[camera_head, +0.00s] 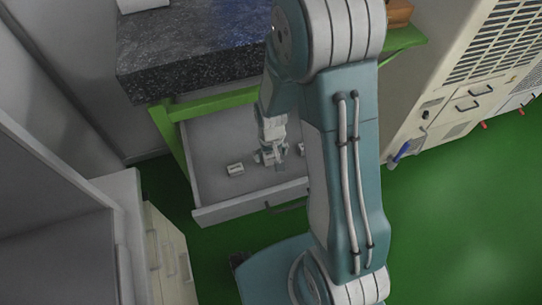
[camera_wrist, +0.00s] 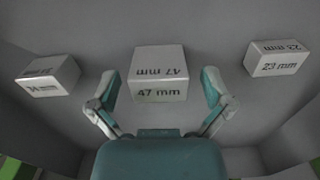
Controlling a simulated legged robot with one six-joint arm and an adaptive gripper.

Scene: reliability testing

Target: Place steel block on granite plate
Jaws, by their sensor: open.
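The granite plate (camera_head: 150,82) is a thick dark speckled slab on a green frame at the top left of the head view. Below it, a grey drawer (camera_head: 205,185) stands open. In the wrist view, a pale block marked 47 mm (camera_wrist: 158,92) lies between the spread fingers of my gripper (camera_wrist: 160,88), with gaps at both sides. A block marked 23 mm (camera_wrist: 278,60) lies to the right, and a smaller-looking block with a partly readable label (camera_wrist: 48,76) to the left. In the head view my gripper (camera_head: 270,156) is low inside the drawer.
A white object (camera_head: 140,4) sits on the plate's far left part. A brown box (camera_head: 398,12) stands at the top, right of my arm. A white cabinet (camera_head: 165,250) is at the lower left and a beige vented machine (camera_head: 470,75) at the right. Green floor is clear at the lower right.

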